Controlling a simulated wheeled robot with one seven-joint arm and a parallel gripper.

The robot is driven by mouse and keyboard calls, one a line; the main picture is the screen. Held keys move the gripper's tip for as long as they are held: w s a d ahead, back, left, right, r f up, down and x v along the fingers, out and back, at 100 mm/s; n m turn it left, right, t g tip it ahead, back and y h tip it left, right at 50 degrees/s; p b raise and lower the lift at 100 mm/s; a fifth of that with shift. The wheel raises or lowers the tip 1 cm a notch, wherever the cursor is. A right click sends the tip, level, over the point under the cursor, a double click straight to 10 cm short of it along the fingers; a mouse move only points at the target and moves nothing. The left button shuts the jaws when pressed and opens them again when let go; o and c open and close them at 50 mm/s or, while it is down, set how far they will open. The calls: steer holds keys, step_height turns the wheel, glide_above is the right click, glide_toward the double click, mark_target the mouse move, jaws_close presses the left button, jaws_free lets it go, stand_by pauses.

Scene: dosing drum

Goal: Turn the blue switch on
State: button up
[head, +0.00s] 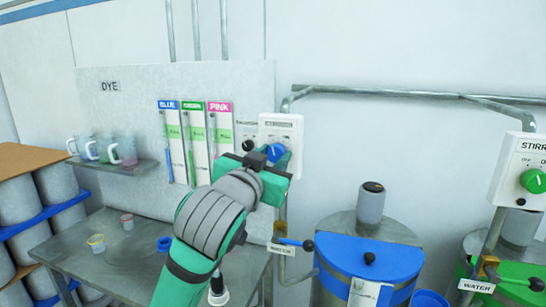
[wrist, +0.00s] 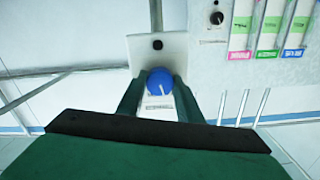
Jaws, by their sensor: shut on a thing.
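The blue switch (wrist: 160,80) is a round knob with a white pointer line on a white control box (wrist: 158,54) on the wall. In the wrist view, which is upside down, the line points down and slightly right; the box's small markings are too blurred to read. My gripper (wrist: 158,88) has one finger on each side of the knob and is shut on it. In the head view, the switch (head: 276,151) is partly hidden behind my gripper (head: 270,160) on the lower part of its box.
A blue-lidded drum (head: 368,262) stands below right, with a valve lever beside it. A box with a green knob (head: 534,181) is at far right. Blue, green and pink dye panels (head: 194,140) hang just left of my gripper, above a metal table (head: 110,262) with small cups.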

steer(key=m, duration=0.4)
steer(key=shift+m, duration=0.3)
steer(key=m, duration=0.4)
steer(key=shift+m, duration=0.3)
steer(key=o, duration=1)
steer(key=shift+o, duration=0.2)
steer(key=v, duration=1)
steer(key=shift+s, duration=0.4)
steer(key=shift+a, duration=0.1)
